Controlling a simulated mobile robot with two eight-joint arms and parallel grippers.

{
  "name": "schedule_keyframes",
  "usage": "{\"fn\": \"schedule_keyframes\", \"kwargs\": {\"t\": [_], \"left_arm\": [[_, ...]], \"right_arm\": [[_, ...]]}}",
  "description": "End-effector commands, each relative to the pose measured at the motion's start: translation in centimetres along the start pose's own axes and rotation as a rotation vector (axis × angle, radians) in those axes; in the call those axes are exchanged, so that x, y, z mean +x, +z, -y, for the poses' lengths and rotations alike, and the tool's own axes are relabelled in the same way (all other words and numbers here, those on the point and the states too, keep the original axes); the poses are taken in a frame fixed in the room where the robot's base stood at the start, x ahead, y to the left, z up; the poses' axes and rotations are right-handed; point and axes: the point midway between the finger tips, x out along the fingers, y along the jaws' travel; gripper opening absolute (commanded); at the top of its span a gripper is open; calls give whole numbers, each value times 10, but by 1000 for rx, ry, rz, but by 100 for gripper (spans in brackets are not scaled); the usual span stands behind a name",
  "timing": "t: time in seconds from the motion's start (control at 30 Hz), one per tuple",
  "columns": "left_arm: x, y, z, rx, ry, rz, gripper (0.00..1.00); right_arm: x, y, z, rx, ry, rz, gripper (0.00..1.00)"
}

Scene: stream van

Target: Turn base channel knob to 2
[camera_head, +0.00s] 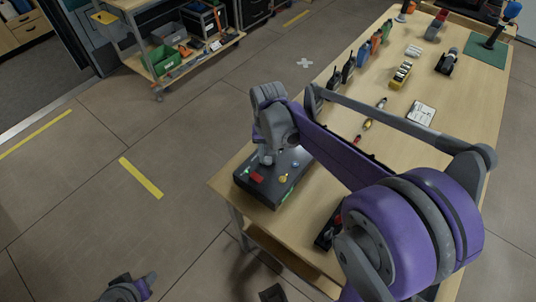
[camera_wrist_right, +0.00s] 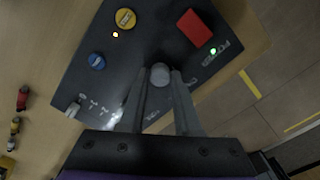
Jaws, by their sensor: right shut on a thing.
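The base station is a dark box (camera_head: 290,180) on the near left corner of the wooden table. Its dark top face (camera_wrist_right: 130,60) fills the upper part of the right wrist view. A round grey channel knob (camera_wrist_right: 160,75) stands on it, with partly covered lettering beside it. My right gripper (camera_head: 267,158) points down onto the box. In the right wrist view, its fingers (camera_wrist_right: 160,82) are closed on either side of the knob. The knob's setting cannot be read. My left gripper (camera_head: 128,288) is at the bottom left, away from the table, its jaws unclear.
Several radios and tools stand along the table (camera_head: 392,150). A cart (camera_head: 160,75) stands at upper left.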

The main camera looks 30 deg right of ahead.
Motion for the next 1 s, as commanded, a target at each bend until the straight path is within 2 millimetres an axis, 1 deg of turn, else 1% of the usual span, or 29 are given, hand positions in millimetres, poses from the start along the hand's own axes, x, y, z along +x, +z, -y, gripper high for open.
{"fn": "schedule_keyframes", "kwargs": {"t": [0.07, 0.1, 0.27, 0.53, 0.67, 0.77, 1.0], "left_arm": [[0, 0, 0, 0, 0, 0, 50], [0, 0, 0, 0, 0, 0, 50], [0, 0, 0, 0, 0, 0, 50], [0, 0, 0, 0, 0, 0, 50], [-1, -1, 0, 0, 0, -1, 50], [-2, -2, 0, 0, 0, -1, 50], [-6, -5, 0, 0, 0, -3, 50]], "right_arm": [[0, 0, 0, 0, 0, 0, 0], [0, 0, 0, 0, 0, 0, 33], [0, 0, 0, -1, 0, 0, 62], [0, 0, 0, -1, 0, 0, 62], [-9, 0, 0, -1, 0, 0, 62], [-25, 0, 0, -1, 0, 0, 62], [-74, 0, 0, -1, 0, 0, 62]]}}
